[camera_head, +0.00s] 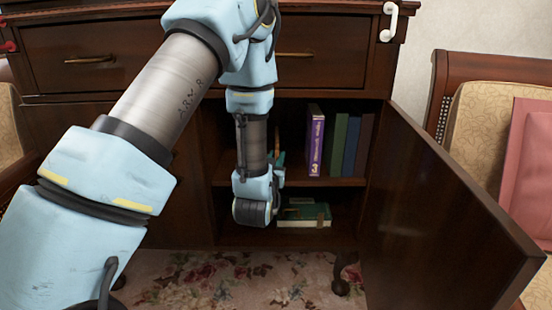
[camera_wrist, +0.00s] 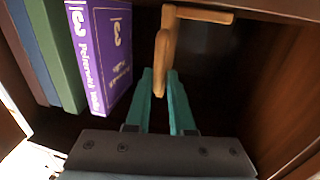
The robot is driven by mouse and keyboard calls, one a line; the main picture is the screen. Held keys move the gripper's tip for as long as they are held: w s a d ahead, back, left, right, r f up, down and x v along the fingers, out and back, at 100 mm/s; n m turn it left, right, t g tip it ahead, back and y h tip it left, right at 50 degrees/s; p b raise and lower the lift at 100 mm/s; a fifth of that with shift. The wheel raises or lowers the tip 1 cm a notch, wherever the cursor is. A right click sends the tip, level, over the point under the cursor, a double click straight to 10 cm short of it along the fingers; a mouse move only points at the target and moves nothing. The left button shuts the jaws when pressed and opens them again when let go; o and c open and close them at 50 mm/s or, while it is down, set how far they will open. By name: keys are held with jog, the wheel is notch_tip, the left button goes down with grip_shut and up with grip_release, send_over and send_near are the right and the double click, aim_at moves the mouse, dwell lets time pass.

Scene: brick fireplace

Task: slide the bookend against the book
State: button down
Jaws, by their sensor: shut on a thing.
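The bookend (camera_wrist: 197,14) is an L-shaped piece of light wood, seen near the top of the wrist view. My gripper (camera_wrist: 160,74) has teal fingers closed on the upright part of the bookend. The purple book (camera_wrist: 108,60) stands upright at the end of a row, to the left of the bookend in the wrist view, with a gap between them. In the head view the purple book (camera_head: 315,141) is right of my gripper (camera_head: 280,158), whose fingers are mostly hidden by my arm.
Green, blue and brown books (camera_head: 351,146) stand beside the purple one on the cabinet shelf (camera_head: 340,182). A green book or box (camera_head: 303,217) lies in the compartment below. The open cabinet door (camera_head: 440,220) swings out at the right. A shelf board bounds the space above.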

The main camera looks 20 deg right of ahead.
jog(key=shift+s+d, duration=0.3)
jog(key=shift+d, duration=0.3)
jog(key=shift+s+d, duration=0.3)
jog(key=shift+d, duration=0.35)
jog(key=shift+s+d, duration=0.3)
jog(key=shift+d, duration=0.3)
jog(key=c, duration=0.9)
grip_release()
jog(key=shift+p+v, duration=0.75)
jog(key=shift+v, duration=4.7)
